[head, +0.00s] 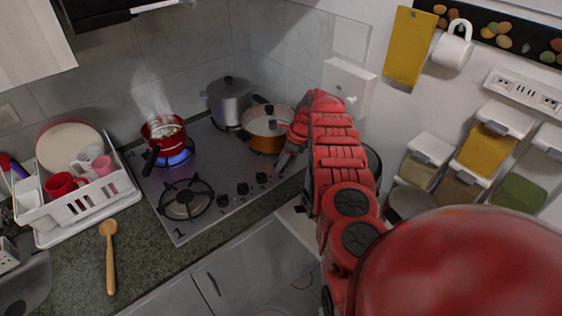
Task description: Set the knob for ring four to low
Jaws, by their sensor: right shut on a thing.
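The grey cooktop (215,165) has a row of dark knobs along its front right part. Three knobs show clearly: the left one (223,200), the middle one (243,188) and the right one (262,178). My right gripper (282,161) reaches down at the right end of this row, past the third knob, and is shut on a knob there. Its fingers hide that knob, so its setting cannot be read. The knob markings are too small to read. My left gripper is not in view.
A steaming red pot (163,134) stands over a blue flame. A steel pot (229,102) and an orange pan (264,143) stand behind my right gripper. The front-left burner (186,203) is bare. A dish rack (84,200) and wooden spoon (109,260) are at left.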

